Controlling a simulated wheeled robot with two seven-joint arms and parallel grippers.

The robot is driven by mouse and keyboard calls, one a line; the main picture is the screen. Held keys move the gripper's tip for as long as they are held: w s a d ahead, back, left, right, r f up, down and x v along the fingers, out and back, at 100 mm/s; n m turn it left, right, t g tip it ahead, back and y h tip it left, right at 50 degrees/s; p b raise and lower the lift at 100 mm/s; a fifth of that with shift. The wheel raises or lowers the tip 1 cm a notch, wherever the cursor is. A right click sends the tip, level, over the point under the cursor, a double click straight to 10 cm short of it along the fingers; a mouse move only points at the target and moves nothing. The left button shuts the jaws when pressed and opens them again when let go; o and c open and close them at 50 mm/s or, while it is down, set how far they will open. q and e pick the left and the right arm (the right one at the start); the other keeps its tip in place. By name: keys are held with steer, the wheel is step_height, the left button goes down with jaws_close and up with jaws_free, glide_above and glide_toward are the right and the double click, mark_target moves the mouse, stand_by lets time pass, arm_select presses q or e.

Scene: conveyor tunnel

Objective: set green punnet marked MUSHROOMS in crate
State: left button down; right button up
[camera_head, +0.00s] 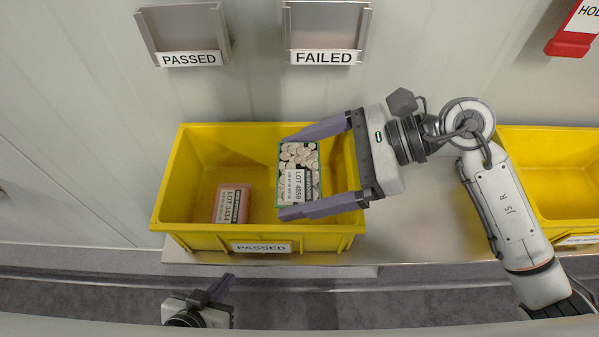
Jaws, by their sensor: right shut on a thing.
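The green-rimmed punnet (299,160) holds pale mushrooms and bears a label reading LOT 4858. My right gripper (288,175) is shut on it, with one purple finger along its far side and one along its near side. The punnet is over the right part of the yellow crate marked PASSED (205,242). I cannot tell how high it is above the crate floor. My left gripper (220,288) is low in the view, in front of the crate and apart from it; its jaw opening cannot be made out.
A pink punnet (232,204) labelled LOT 3434 lies in the same crate, left of the held punnet. Another yellow crate (560,185) stands at the right. Wall holders marked PASSED (187,30) and FAILED (326,30) hang behind. A red HOLD sign (572,45) is at upper right.

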steer(key=shift+w+f, duration=0.1)
steer(key=shift+w, duration=0.15)
steer(key=shift+f, duration=0.2)
steer(key=shift+f+b, duration=0.4)
steer(key=shift+b, duration=0.35)
steer(key=o, duration=1.2)
steer(key=shift+r, duration=0.1)
